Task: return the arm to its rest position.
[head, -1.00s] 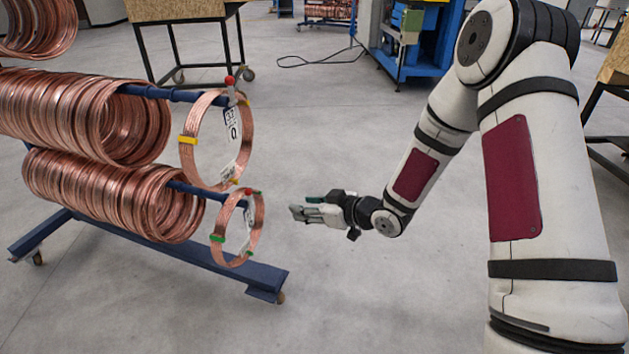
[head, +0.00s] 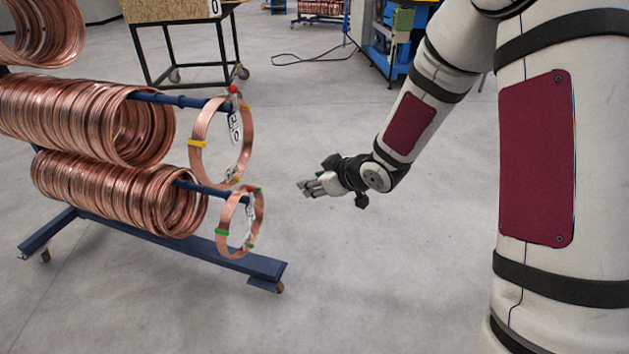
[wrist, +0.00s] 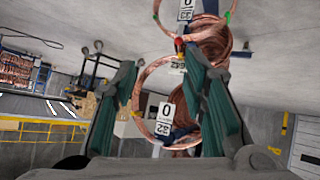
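My gripper (head: 312,186) is held out in mid-air to the right of the copper tube rack, apart from the coils. In the wrist view my gripper (wrist: 160,85) shows its two green-padded fingers spread wide with nothing between them touching. A tagged copper coil with yellow clips (head: 194,143) hangs at the end of the upper rack bar. A smaller tagged coil with green clips (head: 224,232) hangs at the end of the lower bar. Both also show beyond the fingers in the wrist view, tilted by the camera's angle.
The blue rack base (head: 262,268) reaches toward the floor below my gripper. Many copper coils (head: 100,115) fill its bars. A wheeled table (head: 178,12) and a blue machine (head: 395,45) stand behind. The grey floor (head: 380,290) between is clear.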

